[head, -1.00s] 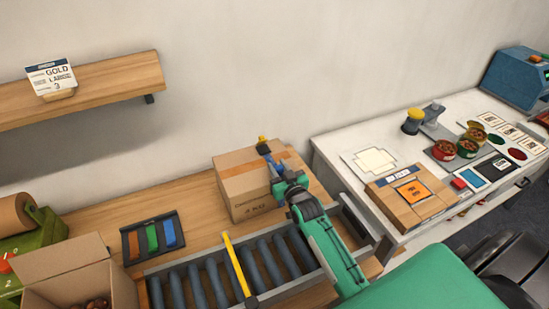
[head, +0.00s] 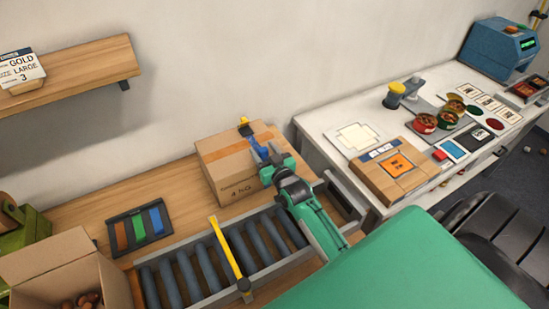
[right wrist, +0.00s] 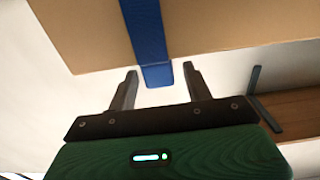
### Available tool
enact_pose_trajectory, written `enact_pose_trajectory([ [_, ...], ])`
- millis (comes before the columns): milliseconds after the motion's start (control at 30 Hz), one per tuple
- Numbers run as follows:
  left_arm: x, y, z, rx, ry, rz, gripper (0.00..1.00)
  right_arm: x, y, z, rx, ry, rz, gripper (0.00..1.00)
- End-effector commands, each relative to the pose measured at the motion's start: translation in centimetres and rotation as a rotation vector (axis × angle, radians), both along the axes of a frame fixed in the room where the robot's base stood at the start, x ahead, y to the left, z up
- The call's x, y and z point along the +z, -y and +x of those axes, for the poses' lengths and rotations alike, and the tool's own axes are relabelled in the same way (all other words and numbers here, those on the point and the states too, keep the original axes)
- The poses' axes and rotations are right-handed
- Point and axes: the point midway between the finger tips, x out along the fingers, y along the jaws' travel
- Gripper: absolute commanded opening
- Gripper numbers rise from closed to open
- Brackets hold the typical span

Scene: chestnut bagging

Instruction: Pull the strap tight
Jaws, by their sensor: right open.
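A brown cardboard box (head: 238,181) stands on the wooden bench behind the roller conveyor. A blue strap (head: 257,148) shows at its top edge, beside my right gripper (head: 272,158). In the right wrist view, the strap (right wrist: 147,38) runs down over the box (right wrist: 222,25), and its free end hangs toward the gap between my fingers. My right gripper (right wrist: 160,78) is open, with one finger on each side below the strap end, not closed on it. My left gripper is not in view.
A roller conveyor (head: 187,270) with a yellow bar (head: 226,250) lies in front of the box. A rack of coloured strips (head: 139,229) and an open carton (head: 68,268) are on the left. A white table (head: 330,122) with a flat package (head: 394,168) stands on the right.

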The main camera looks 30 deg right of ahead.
Motion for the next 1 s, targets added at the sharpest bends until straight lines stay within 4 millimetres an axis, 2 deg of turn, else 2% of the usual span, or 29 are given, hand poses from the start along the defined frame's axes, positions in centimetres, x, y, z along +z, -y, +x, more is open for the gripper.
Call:
enact_pose_trajectory([
  [400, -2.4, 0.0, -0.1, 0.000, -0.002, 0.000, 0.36, -0.4, -0.4, -7.6, 0.000, -0.002, 0.000, 0.51],
  [600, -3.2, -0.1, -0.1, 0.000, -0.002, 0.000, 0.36, -0.3, -0.6, -10.8, 0.000, -0.001, 0.001, 0.51],
  [800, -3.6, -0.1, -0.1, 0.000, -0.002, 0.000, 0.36, -0.1, -0.7, -12.5, 0.000, 0.000, 0.001, 0.51],
  [1000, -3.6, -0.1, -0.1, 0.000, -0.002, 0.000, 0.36, 0.0, -0.7, -12.9, 0.000, 0.000, 0.000, 0.51],
])
